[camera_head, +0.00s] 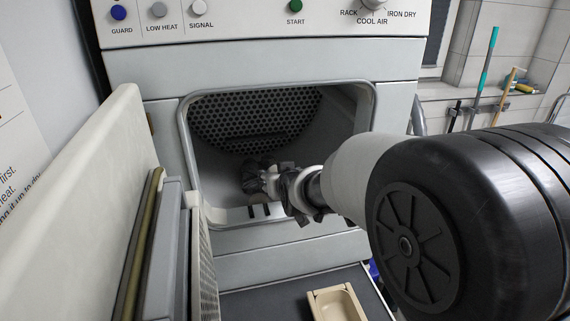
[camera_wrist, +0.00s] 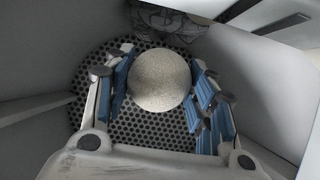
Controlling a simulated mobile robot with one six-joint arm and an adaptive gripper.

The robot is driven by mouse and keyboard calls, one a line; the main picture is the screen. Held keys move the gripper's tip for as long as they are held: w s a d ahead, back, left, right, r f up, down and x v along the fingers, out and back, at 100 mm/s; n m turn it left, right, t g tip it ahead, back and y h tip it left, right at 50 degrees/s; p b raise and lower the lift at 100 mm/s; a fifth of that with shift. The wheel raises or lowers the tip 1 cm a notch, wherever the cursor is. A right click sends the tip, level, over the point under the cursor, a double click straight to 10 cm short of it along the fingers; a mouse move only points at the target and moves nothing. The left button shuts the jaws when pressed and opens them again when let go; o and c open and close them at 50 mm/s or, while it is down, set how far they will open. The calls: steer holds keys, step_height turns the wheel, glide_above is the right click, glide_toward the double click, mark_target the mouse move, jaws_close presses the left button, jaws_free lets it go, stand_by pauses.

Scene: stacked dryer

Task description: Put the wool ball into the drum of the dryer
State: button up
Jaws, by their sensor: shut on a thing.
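The wool ball (camera_wrist: 160,79) is round and pale grey, and in the wrist view it sits between the blue-padded fingers of my gripper (camera_wrist: 160,92). My gripper is shut on it. In the head view my gripper (camera_head: 262,180) reaches through the open front of the dryer (camera_head: 240,66) into the drum (camera_head: 255,115), near the lower middle of the opening. The drum's perforated back wall shows behind the ball in the wrist view. I cannot make out the ball in the head view, where the gripper and wrist hide it.
The dryer door (camera_head: 130,190) stands open at the left. A beige tray (camera_head: 337,304) lies below the opening. A grey patterned item (camera_wrist: 175,22) lies in the drum near the top of the wrist view. The opening's rim is close beneath my wrist.

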steer(key=w, duration=0.2)
steer(key=w+a+p, duration=0.1)
steer(key=w, duration=0.2)
steer(key=shift+f, duration=0.1)
steer(key=shift+w+d+f, duration=1.3)
steer(key=shift+d+f, duration=0.1)
steer(key=shift+d, duration=0.1)
steer(key=o, duration=1.2)
